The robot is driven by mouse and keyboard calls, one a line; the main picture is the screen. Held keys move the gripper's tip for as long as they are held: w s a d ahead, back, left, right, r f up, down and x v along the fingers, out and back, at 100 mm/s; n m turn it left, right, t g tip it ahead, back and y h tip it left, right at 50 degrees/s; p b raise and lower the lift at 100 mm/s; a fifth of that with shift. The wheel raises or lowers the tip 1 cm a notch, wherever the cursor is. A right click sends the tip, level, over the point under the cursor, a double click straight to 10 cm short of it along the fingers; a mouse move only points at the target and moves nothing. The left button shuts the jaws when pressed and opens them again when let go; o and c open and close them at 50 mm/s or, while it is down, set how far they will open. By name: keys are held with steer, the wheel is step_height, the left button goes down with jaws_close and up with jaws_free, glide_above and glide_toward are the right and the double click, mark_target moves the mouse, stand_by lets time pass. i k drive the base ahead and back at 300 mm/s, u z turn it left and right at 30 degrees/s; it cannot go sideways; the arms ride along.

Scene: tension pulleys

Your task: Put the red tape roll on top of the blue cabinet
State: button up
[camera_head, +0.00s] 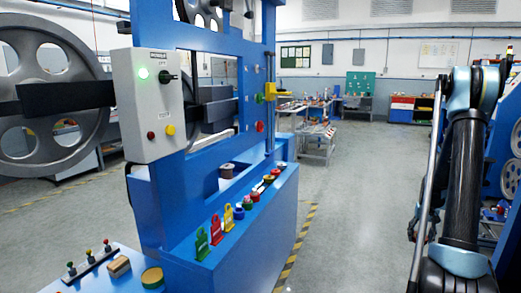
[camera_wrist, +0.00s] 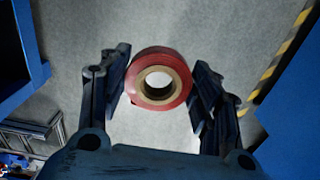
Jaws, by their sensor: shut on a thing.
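The red tape roll (camera_wrist: 158,54) shows in the wrist view as a ring with a tan core. My gripper (camera_wrist: 160,76) is shut on it, with one dark finger on each side. The roll is held above the grey floor. In the head view my arm stands at the right, and I cannot make out the roll there. A long blue cabinet-like base (camera_head: 245,243) stands in the middle, with several small things along its top. A lower blue top (camera_head: 108,284) is at the bottom left. I cannot tell which of these is the task's cabinet.
Red, green and yellow tags (camera_head: 216,230) stand on the middle blue base. A grey control box (camera_head: 147,104) and a large pulley wheel (camera_head: 50,135) are at the left. Grey floor (camera_head: 345,190) is clear between base and arm.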

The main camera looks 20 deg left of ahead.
mark_target(263, 152)
steer(key=z, duration=0.05)
steer(key=i, duration=3.3)
steer(key=u, duration=1.8)
